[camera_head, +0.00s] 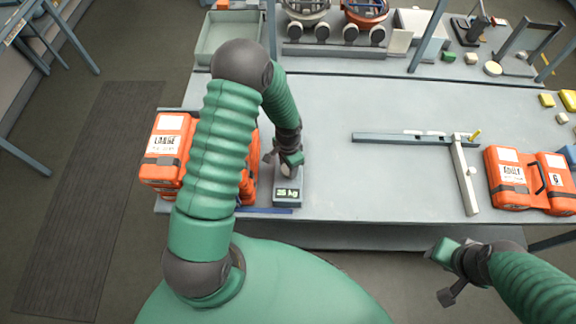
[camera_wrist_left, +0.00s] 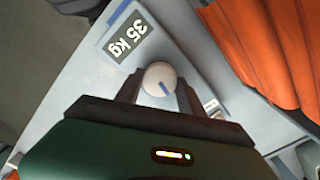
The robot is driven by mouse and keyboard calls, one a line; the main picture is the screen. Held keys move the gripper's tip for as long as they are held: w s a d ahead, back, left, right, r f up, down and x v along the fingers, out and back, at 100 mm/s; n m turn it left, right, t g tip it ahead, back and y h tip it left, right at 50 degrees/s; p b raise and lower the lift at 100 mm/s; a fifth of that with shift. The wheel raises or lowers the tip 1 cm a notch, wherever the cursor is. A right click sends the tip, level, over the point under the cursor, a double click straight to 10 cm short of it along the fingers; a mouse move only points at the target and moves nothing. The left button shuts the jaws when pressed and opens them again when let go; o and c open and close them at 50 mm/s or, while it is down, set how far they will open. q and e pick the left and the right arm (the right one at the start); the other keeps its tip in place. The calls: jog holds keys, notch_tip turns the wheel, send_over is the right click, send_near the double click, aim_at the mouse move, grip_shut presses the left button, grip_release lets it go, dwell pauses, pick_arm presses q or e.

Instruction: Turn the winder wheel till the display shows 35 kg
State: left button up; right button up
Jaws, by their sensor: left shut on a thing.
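The display (camera_wrist_left: 129,36) on the same box reads 35 kg in the left wrist view. The display also shows in the head view (camera_head: 288,192), where its digits are small. My left gripper (camera_wrist_left: 156,90) is shut on the wheel, one dark finger on each side of it. In the head view my left gripper (camera_head: 286,168) reaches down over the box and mostly hides the wheel. My right gripper (camera_head: 445,274) hangs empty off the table's front edge; its finger gap is unclear.
Orange packs stand close left of the box, one marked LARGE (camera_head: 167,150). More orange packs (camera_head: 512,178) are at the right. A grey bar (camera_head: 400,138) and a pale bar (camera_head: 464,178) lie between. The table (camera_head: 350,185) is bare right of the box.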

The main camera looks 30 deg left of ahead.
pick_arm(q)
jog(key=shift+w, duration=0.2)
jog(key=o, duration=1.1)
jog(key=shift+o, duration=1.3)
notch_tip(320, 180, up, 17)
jog(key=b, duration=0.2)
jog(key=shift+f, duration=0.15)
